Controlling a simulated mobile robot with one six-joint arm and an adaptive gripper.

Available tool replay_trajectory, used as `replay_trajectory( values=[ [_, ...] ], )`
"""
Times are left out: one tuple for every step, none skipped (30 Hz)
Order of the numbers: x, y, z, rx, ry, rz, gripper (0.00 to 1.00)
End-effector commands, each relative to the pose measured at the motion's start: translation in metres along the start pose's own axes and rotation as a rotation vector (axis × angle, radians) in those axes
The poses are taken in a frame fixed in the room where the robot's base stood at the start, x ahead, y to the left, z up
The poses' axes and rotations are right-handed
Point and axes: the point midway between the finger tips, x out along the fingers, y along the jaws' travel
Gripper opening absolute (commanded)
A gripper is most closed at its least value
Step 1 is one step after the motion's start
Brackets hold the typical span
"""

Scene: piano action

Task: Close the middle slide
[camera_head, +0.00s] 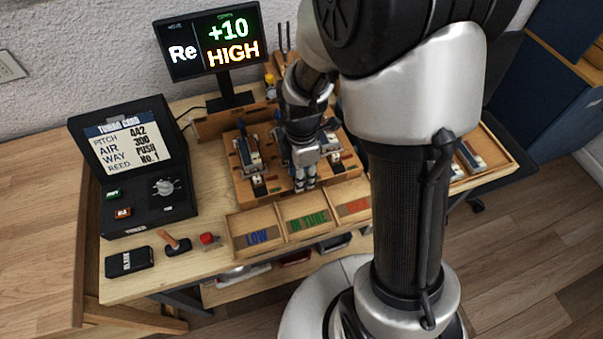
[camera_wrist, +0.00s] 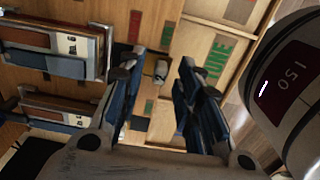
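The wooden piano action board (camera_head: 242,190) stands on the table with slide units on it. The left unit (camera_head: 249,156) and right unit (camera_head: 331,147) flank the middle one (camera_head: 282,152), which my arm partly hides. My gripper (camera_head: 305,184) points down at the front of the middle unit. In the wrist view, my gripper (camera_wrist: 158,88) has its two dark blue fingers apart. Two neighbouring units, one above (camera_wrist: 62,50) and one lower (camera_wrist: 55,112), lie at the left of that view.
A tray with LOW, IN TUNE and HIGH compartments (camera_head: 280,225) lies in front of the board. A tuning card box (camera_head: 150,220), a red button (camera_head: 208,239) and a small lever (camera_head: 176,246) are at left. The monitor (camera_head: 212,42) reads "Re +10 HIGH".

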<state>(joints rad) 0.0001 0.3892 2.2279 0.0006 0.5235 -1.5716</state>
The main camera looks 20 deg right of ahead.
Motion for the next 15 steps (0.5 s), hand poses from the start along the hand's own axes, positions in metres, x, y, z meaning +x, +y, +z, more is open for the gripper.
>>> replay_trajectory(
  values=[
    [0.0, 0.0, 0.0, 0.0, 0.0, 0.0, 0.32],
    [-0.0001, -0.0001, 0.0, 0.0, 0.0, 0.0, 0.32],
    [-0.0002, -0.0001, 0.0, 0.0, 0.0, 0.0, 0.32],
    [-0.0002, -0.0001, 0.0, 0.0, 0.0, 0.0, 0.32],
    [-0.0003, -0.0001, 0.0, 0.0, 0.0, 0.0, 0.32],
    [-0.0003, -0.0001, 0.0, 0.0, 0.0, 0.0, 0.3],
    [-0.0003, -0.0001, 0.0, 0.0, 0.0, 0.0, 0.28],
    [-0.0003, -0.0001, 0.0, 0.0, 0.0, 0.0, 0.26],
    [-0.0003, -0.0001, 0.0, 0.0, 0.0, 0.0, 0.23],
    [-0.0003, -0.0001, 0.0, 0.0, 0.0, 0.0, 0.21],
    [-0.0003, -0.0001, 0.0, 0.0, 0.0, 0.0, 0.19],
    [-0.0003, -0.0001, 0.0, 0.0, 0.0, 0.0, 0.16],
    [-0.0003, -0.0001, 0.0, 0.0, 0.0, 0.0, 0.14],
    [-0.0004, -0.0001, 0.0, 0.0, 0.0, 0.0, 0.12],
    [-0.0003, -0.0001, 0.0, 0.0, 0.0, 0.0, 0.1]
  ],
)
